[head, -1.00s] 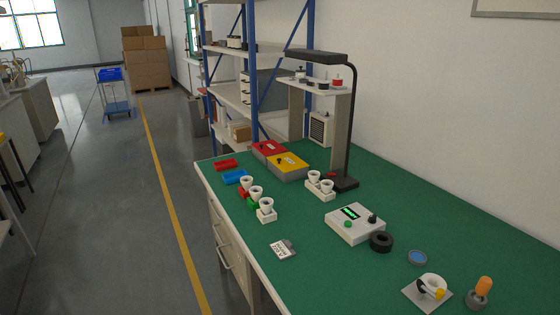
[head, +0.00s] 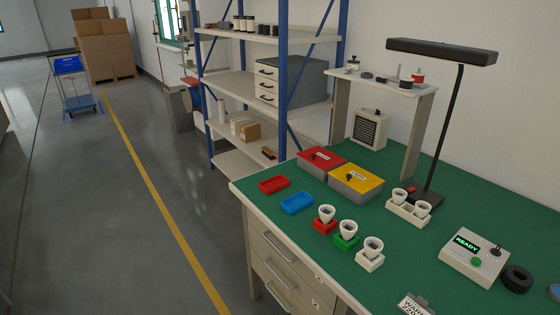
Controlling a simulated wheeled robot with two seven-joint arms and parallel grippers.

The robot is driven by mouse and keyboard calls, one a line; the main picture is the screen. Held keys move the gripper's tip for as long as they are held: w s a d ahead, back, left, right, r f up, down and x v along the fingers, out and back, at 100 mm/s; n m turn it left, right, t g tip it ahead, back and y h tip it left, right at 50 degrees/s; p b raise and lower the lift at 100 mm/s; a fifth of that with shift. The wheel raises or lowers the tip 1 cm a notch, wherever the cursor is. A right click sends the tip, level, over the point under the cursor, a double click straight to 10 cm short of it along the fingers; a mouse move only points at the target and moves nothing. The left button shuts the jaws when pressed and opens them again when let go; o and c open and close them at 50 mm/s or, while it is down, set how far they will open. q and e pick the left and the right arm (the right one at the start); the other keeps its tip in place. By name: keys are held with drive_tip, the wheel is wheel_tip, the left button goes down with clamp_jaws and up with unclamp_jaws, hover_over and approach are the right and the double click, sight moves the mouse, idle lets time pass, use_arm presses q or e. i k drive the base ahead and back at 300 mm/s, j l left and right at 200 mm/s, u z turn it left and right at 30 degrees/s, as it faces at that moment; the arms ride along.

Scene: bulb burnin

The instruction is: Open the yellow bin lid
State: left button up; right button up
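The yellow bin lid (head: 355,182) lies shut on a grey bin (head: 352,196) toward the back of the green bench. It carries a small dark knob and a white label. A red-lidded bin (head: 318,162) stands directly beside it on the left, also shut. Neither of my grippers shows in the head view.
Several bulb sockets stand in front of the bins, one on a green block (head: 346,241). Red (head: 273,185) and blue (head: 296,203) trays lie at the left edge. A black lamp (head: 442,54) and a double socket holder (head: 408,209) stand right of the bins.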

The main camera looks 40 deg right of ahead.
sight(358, 178)
drive_tip(key=i+j+z, duration=0.1)
drive_tip(key=i+z, duration=0.15)
drive_tip(key=i, duration=0.3)
drive_tip(key=i+j+z, duration=0.25)
drive_tip(key=i, duration=0.3)
